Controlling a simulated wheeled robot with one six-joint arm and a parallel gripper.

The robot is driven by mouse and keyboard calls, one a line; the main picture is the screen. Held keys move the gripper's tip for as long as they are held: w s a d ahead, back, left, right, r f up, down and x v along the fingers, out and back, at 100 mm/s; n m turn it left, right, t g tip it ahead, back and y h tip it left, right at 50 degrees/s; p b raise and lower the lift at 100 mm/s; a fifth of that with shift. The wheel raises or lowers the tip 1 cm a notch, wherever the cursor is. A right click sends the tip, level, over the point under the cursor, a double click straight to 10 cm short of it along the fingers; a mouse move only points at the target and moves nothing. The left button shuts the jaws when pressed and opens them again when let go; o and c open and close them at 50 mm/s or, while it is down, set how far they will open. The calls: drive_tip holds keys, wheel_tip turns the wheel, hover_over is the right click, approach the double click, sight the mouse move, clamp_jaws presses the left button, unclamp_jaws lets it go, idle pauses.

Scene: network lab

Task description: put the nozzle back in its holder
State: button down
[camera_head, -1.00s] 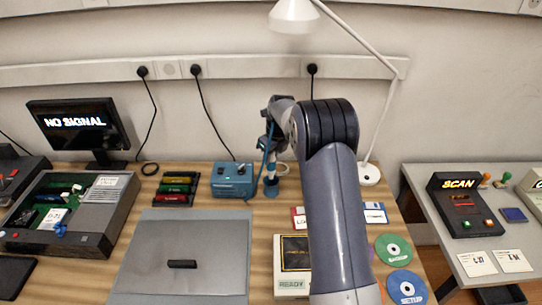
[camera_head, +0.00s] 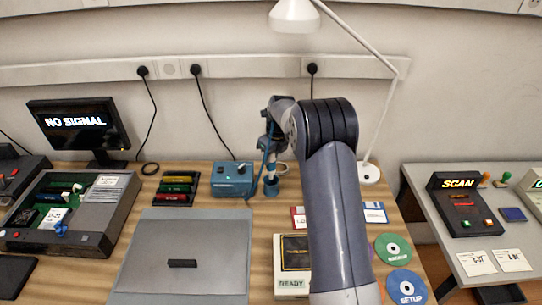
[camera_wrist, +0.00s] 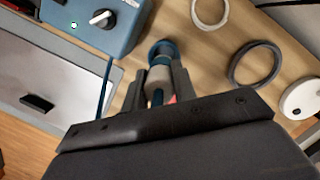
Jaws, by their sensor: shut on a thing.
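My gripper (camera_wrist: 158,88) is shut on the nozzle (camera_wrist: 158,76), a pale grey piece with a dark blue part between the fingers. The blue holder (camera_wrist: 163,47), a round cup, is just beyond the fingertips in the wrist view. In the head view the holder (camera_head: 271,188) stands on the table, with my gripper (camera_head: 269,160) above it. The nozzle's far end overlaps the cup in the wrist view; I cannot tell how deep it sits. A blue control box (camera_head: 232,179) stands left of the holder, and a blue cable (camera_head: 258,172) hangs beside my gripper.
A dark ring (camera_wrist: 256,64) and a pale ring (camera_wrist: 210,13) lie right of the holder in the wrist view. The lamp base (camera_head: 368,174) stands farther right. Coloured modules (camera_head: 175,188) lie left of the box, and a grey panel (camera_head: 150,235) is in front.

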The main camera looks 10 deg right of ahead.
sight(271, 169)
drive_tip(key=shift+s+d+b+x, duration=0.15)
drive_tip(key=shift+b+x, duration=0.35)
drive_tip(key=shift+x, duration=0.45)
drive_tip(key=shift+s+d+b+x, duration=0.15)
drive_tip(key=shift+b+x, duration=0.3)
drive_tip(key=shift+x, duration=0.45)
drive_tip(key=shift+s+d+b+x, duration=0.1)
drive_tip(key=shift+s+b+x, duration=0.1)
drive_tip(key=shift+b+x, duration=0.55)
drive_tip(key=shift+x, duration=0.75)
drive_tip(key=shift+s, duration=0.1)
drive_tip(key=c, duration=0.8)
unclamp_jaws()
drive_tip(key=shift+r, duration=0.1)
drive_tip(key=shift+w+a+p+v, duration=0.15)
drive_tip(key=shift+w+p+v, duration=0.05)
drive_tip(key=shift+p+v, duration=0.95)
drive_tip(key=shift+w+a+p+v, duration=0.2)
drive_tip(key=shift+p+v, duration=0.65)
drive_tip(key=shift+v, duration=0.6)
drive_tip(key=shift+w+a+p+v, duration=0.1)
drive_tip(key=shift+w+p+v, duration=0.15)
drive_tip(key=shift+p+v, duration=0.9)
drive_tip(key=shift+r, duration=0.25)
drive_tip(key=shift+f+b, duration=0.1)
drive_tip(key=shift+b, duration=0.2)
